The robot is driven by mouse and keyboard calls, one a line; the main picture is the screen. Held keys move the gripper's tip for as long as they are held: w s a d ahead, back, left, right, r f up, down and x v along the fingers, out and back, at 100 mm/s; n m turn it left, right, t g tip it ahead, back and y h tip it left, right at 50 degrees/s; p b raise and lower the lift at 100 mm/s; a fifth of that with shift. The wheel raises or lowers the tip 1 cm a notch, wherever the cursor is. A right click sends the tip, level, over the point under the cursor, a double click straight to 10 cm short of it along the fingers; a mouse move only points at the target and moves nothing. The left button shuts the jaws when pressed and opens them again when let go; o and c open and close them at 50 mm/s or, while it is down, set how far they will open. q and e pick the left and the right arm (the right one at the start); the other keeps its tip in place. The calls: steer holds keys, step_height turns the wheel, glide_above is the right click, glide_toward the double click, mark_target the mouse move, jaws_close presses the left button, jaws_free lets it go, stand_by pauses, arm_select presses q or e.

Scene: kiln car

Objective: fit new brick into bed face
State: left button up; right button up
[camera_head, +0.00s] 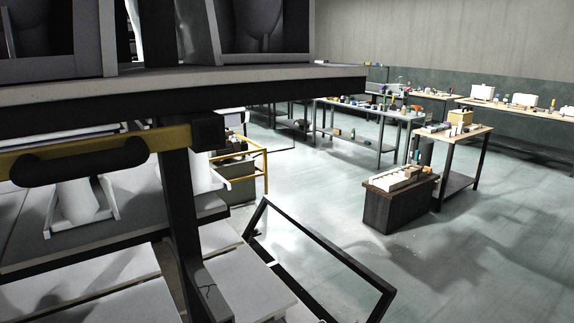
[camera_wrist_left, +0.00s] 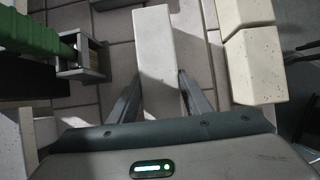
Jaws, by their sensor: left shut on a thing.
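In the left wrist view a long pale brick (camera_wrist_left: 157,40) lies lengthwise between the two fingers of my left gripper (camera_wrist_left: 158,84). No open pocket can be made out; the held brick hides part of the bed. My right gripper is in neither view.
Pale speckled blocks (camera_wrist_left: 254,65) stand right of the held brick. A green bar (camera_wrist_left: 32,32) and a grey open box (camera_wrist_left: 88,66) are at left. In the head view, a kiln-car deck (camera_head: 220,83) fills the upper left; tables and a dark crate (camera_head: 398,205) stand beyond open floor.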

arm_select(q)
steer(key=shift+r+p, duration=0.4)
steer(key=shift+r, duration=0.2)
stand_by(0.6)
steer(key=shift+r+p, duration=1.2)
steer(key=shift+r, duration=0.35)
steer(key=shift+r, duration=0.2)
steer(key=shift+r+p, duration=2.65)
steer(key=shift+r, duration=0.65)
steer(key=s+a+f+p, duration=0.1)
steer(key=s+a+p, duration=0.1)
steer(key=s, duration=0.9)
steer(key=s+a+f+p, duration=0.2)
steer(key=s+a+p, duration=0.1)
steer(key=s, duration=0.8)
steer(key=shift+s+a+p, duration=0.25)
steer(key=shift+a+p, duration=0.1)
steer(key=shift+p, duration=0.4)
